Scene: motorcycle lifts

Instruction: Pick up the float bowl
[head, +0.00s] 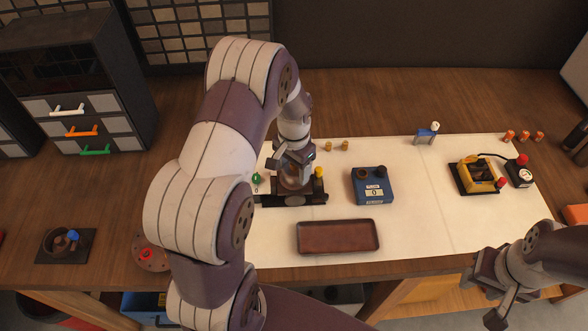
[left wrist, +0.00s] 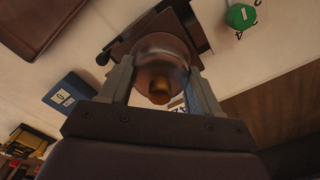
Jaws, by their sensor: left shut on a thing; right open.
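The float bowl is a round, coppery-brown metal cup (left wrist: 160,50) with a brass-coloured nub at its centre. In the left wrist view it sits between the two fingers of my left gripper (left wrist: 161,78), which is shut on it. In the head view my left gripper (head: 294,170) points down over a dark fixture (head: 312,198), and the bowl (head: 293,181) is partly hidden by it. I cannot tell whether the bowl rests on the fixture or is clear of it. My right gripper (head: 492,289) is open and empty at the lower right.
A brown tray (head: 338,251) lies in front of the fixture on the pale mat (head: 420,215). A blue box with a display (head: 373,186) stands right of the fixture. A green round piece (head: 257,178) is at its left. A yellow device (head: 480,176) stands farther right.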

